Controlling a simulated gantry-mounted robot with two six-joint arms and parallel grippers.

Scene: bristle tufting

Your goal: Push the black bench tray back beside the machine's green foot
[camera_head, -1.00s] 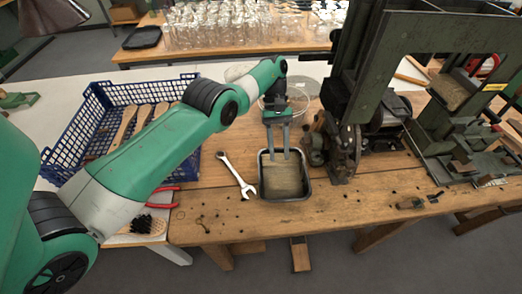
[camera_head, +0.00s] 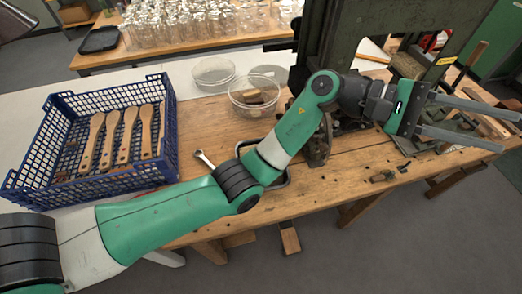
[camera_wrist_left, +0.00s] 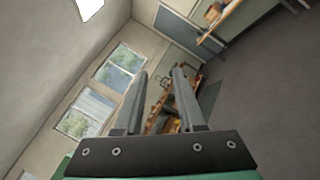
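The black bench tray (camera_head: 280,184) is mostly hidden behind my left arm in the head view; only a strip of its rim shows, near the bench's front edge. My left gripper (camera_head: 511,132) is open and empty, far to the right of the tray, out past the machine's front. In the left wrist view its two fingers (camera_wrist_left: 159,74) stand apart with nothing between them. The dark green machine (camera_head: 345,40) stands behind the tray and to its right. Its foot is largely covered by my arm. My right gripper is not in view.
A blue crate (camera_head: 165,110) with wooden brush handles stands at the left. Glass bowls (camera_head: 253,108) stand behind. Small tools (camera_head: 383,176) lie on the wooden bench's right front.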

